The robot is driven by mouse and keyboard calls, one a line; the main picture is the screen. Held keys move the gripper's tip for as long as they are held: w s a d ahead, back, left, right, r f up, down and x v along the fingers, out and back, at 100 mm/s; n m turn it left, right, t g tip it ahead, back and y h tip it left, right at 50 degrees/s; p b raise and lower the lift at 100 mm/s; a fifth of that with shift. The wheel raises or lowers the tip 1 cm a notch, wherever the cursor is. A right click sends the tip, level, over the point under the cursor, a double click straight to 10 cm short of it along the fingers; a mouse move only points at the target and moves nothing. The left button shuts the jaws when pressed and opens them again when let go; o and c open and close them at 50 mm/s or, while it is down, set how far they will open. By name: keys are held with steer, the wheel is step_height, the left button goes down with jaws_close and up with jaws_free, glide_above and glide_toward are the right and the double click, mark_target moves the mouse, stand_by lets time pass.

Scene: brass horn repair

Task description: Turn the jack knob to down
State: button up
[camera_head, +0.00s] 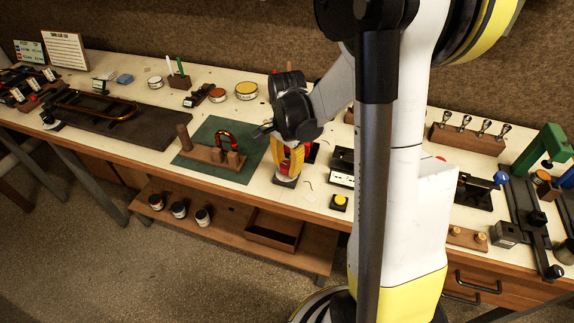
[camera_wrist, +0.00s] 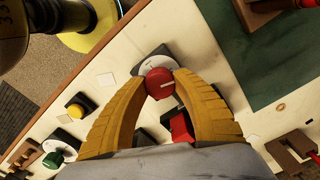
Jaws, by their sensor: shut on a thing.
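The round red jack knob (camera_wrist: 160,83), with a white line on its face, sits on a dark base plate (camera_wrist: 155,61) in the wrist view. The line lies roughly level in that picture, tilted slightly. My gripper (camera_wrist: 161,77) has its two yellow ribbed fingers curved around the knob, one on each side, shut on it. In the head view my gripper (camera_head: 288,165) points down at the bench's front edge, over the dark base plate (camera_head: 285,182). No markings around the knob can be read.
A green mat (camera_head: 246,171) with a wooden stand lies left of my gripper. A yellow button (camera_head: 340,200) stands to the right. A red block (camera_wrist: 180,128) is close beside the fingers. A green knob (camera_wrist: 52,160) stands farther off in the wrist view.

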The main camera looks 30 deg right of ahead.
steer(key=n, duration=0.5)
steer(key=shift+n, duration=0.3)
steer(key=n, duration=0.5)
steer(key=shift+b, duration=0.3)
steer(key=n, duration=0.5)
steer(key=shift+n, duration=0.4)
steer(key=n, duration=0.4)
steer(key=shift+n, duration=0.4)
steer(key=o, duration=1.2)
steer(key=shift+r, duration=0.1)
